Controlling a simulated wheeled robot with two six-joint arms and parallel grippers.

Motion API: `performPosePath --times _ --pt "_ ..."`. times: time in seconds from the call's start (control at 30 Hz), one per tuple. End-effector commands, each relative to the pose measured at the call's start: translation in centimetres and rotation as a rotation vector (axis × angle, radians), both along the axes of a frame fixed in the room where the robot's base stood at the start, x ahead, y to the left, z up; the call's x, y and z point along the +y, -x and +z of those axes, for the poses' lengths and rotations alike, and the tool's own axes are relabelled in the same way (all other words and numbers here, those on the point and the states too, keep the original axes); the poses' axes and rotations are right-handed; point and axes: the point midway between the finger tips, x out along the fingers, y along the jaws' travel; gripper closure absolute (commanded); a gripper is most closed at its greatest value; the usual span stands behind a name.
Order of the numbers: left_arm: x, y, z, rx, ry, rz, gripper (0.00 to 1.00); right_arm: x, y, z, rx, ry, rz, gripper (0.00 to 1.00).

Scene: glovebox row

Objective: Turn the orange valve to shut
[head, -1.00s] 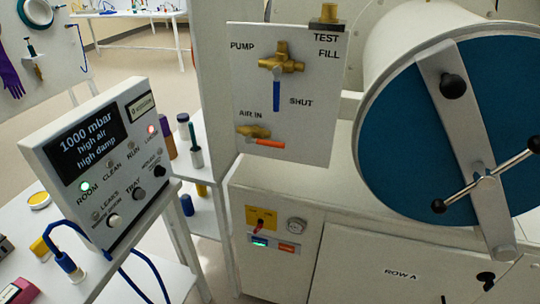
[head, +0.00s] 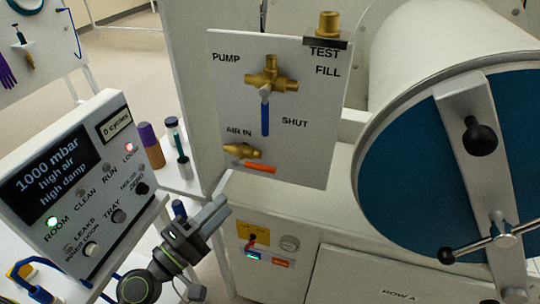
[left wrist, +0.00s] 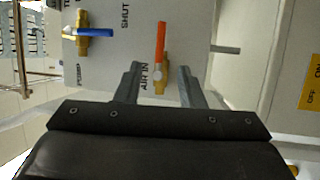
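The orange valve handle (head: 260,168) is on the lower part of the white valve panel (head: 310,150), under the AIR IN label. It points right from its brass body (head: 240,151), tilted slightly down. In the left wrist view, the orange handle (left wrist: 160,42) shows ahead of the fingers, its brass body partly between them. My left gripper (head: 217,210) is below and left of the handle in the head view, apart from it. In the left wrist view, my left gripper (left wrist: 160,68) has its two fingers spread, with nothing held. My right gripper is not in view.
A blue valve handle (head: 265,119) hangs down from a brass fitting beside the SHUT label. The display box (head: 75,185) reads 1000 mbar, at left. The big blue round door (head: 420,190) fills the right. Several bottles (head: 152,146) stand behind the display box.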

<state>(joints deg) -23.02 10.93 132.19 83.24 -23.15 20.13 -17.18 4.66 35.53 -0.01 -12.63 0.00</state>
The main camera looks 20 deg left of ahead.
Motion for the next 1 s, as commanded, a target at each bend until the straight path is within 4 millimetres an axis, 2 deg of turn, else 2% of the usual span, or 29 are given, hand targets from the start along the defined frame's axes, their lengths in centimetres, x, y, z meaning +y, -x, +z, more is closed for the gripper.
performPosePath --times 0.03,0.2,0.6,0.8,1.0 --pt "-0.4 -0.9 0.8 -0.002 0.005 0.0 0.65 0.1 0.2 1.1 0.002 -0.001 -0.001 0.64" --pt "-2.0 -4.2 1.5 -0.002 0.003 0.0 0.65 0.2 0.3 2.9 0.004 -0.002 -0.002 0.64" --pt "-5.4 -11.5 2.7 0.001 0.0 -0.001 0.65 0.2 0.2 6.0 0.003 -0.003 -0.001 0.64" --pt "-6.2 -13.4 2.9 0.001 0.0 0.0 0.65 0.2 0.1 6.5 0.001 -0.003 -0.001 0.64" --pt "-6.4 -13.8 2.8 0.001 -0.002 0.0 0.65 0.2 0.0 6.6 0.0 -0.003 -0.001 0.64"
